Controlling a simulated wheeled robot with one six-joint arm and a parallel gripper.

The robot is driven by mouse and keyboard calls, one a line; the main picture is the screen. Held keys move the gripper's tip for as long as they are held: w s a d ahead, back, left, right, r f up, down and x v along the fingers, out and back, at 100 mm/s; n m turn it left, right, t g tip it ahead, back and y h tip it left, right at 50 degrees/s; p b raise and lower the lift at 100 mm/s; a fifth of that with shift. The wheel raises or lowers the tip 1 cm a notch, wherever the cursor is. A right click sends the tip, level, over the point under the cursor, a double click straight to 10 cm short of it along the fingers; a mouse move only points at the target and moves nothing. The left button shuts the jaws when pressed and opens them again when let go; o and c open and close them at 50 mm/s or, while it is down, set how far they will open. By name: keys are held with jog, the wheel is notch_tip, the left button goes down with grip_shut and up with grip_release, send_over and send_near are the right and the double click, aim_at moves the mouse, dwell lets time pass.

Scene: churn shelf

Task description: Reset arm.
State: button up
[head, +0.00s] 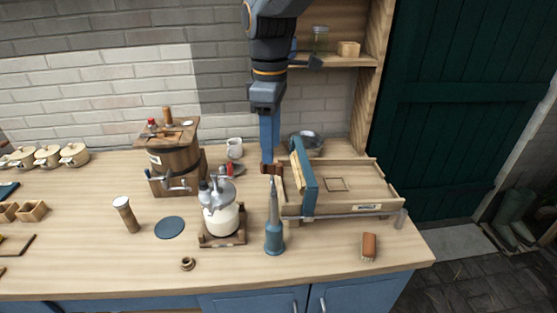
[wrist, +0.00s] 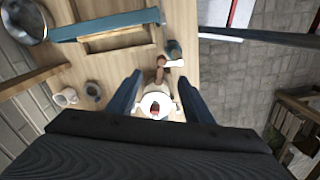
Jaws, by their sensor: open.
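My gripper (head: 270,165) hangs from the arm above the worktop, pointing down, left of the wooden tray and behind the grey-blue bottle. In the wrist view its two blue fingers (wrist: 158,98) stand wide apart. Nothing is held between them. A round white thing with a dark red middle (wrist: 157,106) shows below, in the gap between the fingers. A small dark brown thing shows at the fingertips in the head view; I cannot tell whether they touch.
The wooden tray (head: 385,198) with an upright blue board (head: 303,180) stands close on the right. The grey-blue bottle (head: 274,236), glass churn (head: 222,219) and wooden barrel churn (head: 172,165) stand nearby. A shelf (head: 335,62) is behind the arm.

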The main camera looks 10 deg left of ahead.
jog(key=s+d+f+m+b, duration=0.2)
jog(key=d+f+m, duration=0.3)
jog(key=d, duration=0.4)
jog(key=s+d+f+m+t+b, duration=0.1)
jog(key=s+d+f+m, duration=0.3)
jog(key=d, duration=0.5)
jog(key=s+d+f+m+b, duration=0.3)
jog(key=d+f+m+b, duration=0.1)
jog(key=d+f+m, duration=0.4)
jog(key=shift+d+f, duration=0.9)
jog(key=shift+d, duration=0.2)
